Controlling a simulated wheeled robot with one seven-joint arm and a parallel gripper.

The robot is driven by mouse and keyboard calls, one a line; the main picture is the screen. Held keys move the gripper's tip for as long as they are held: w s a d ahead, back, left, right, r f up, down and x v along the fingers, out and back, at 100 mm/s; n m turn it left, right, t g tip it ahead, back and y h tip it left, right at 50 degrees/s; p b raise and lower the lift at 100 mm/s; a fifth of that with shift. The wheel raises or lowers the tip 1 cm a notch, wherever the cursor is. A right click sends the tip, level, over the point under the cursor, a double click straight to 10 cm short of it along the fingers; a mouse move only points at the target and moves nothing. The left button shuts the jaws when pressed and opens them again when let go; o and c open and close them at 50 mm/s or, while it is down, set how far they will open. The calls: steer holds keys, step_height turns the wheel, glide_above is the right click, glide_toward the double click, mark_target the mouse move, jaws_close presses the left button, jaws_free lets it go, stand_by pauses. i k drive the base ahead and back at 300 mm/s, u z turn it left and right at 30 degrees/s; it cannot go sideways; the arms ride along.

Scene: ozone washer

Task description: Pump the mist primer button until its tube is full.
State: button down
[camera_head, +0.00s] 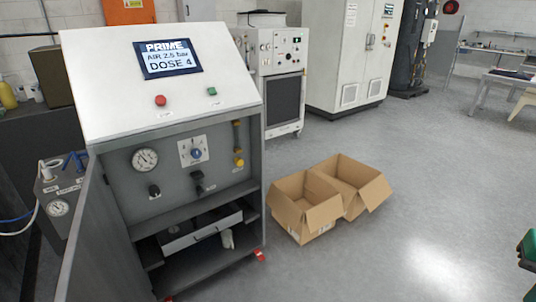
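The washer console (110,80) stands at left, its sloped white top facing me. Its screen (167,58) reads "PRIME", "AIR 2.5 bar", "DOSE 4". A red button (160,101) and a green button (212,91) sit below the screen. On the grey front panel, a small yellow button (239,162) sits at the right under a narrow upright tube (237,137). It looks like the mist primer, but its label is too small to read. The tube's fill level cannot be made out. My gripper is not in view.
The panel also has a gauge (145,160), a blue knob (196,154) and black controls. A grey door (88,240) stands open at left. Two open cardboard boxes (308,212) lie right of the console. A green-black object (528,252) is cut off at right. Floor in front right is clear.

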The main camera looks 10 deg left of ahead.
mark_target(239, 162)
steer(key=u, duration=0.3)
steer(key=i, duration=1.15)
steer(key=u, duration=0.85)
steer(key=i, duration=0.35)
steer(key=u, duration=0.2)
